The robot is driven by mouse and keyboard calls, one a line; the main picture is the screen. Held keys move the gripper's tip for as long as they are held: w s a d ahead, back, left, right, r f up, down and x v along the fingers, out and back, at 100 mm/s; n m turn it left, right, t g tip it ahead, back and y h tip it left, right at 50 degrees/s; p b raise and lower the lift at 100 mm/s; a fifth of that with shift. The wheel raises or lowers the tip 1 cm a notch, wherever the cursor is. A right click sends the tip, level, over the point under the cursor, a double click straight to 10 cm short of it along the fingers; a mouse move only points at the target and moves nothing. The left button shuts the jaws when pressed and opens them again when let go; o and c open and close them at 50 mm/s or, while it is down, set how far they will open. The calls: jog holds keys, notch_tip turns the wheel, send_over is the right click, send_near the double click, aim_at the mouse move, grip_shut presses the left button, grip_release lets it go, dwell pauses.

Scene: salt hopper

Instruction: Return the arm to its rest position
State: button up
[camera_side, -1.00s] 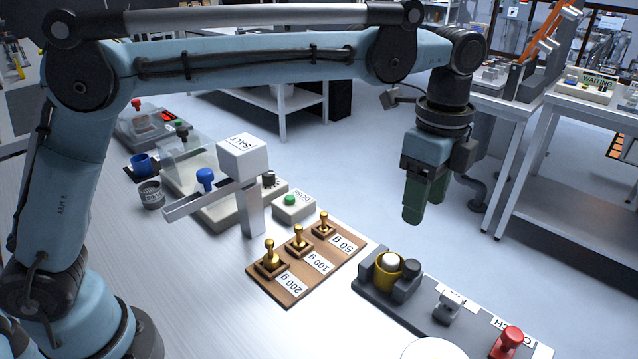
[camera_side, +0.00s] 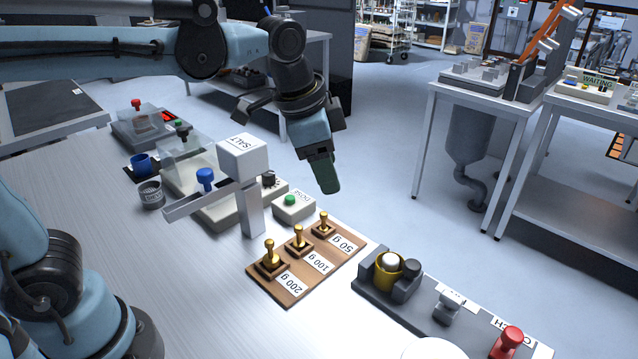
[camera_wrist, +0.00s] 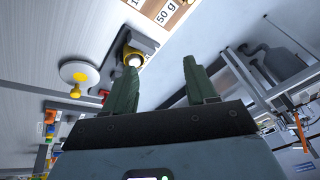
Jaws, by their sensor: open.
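My gripper (camera_side: 326,175) hangs in the air beyond the table's far edge, above and behind the dose button box and the brass weights. Its green fingers point down and slightly right in the side view. In the wrist view my gripper (camera_wrist: 160,82) shows two green fingers spread apart with nothing between them. The arm is bent, with its forearm stretched across the top of the side view. The near finger hides most of the other one in the side view.
The salt hopper (camera_side: 243,157) stands left of my gripper. The dose box (camera_side: 294,207) and the wooden weight board (camera_side: 336,258) lie below. A grey fixture (camera_side: 427,307) with a yellow cup (camera_side: 388,277) and red knob is at front right. Open floor lies behind.

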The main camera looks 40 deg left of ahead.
jog(key=s+a+f+n+t, duration=0.3)
jog(key=s+a+f+n, duration=0.3)
jog(key=s+a+n, duration=0.2)
jog(key=shift+a+f+y, duration=0.25)
jog(key=shift+a+y, duration=0.15)
jog(key=shift+s, duration=0.1)
dwell(1.0)
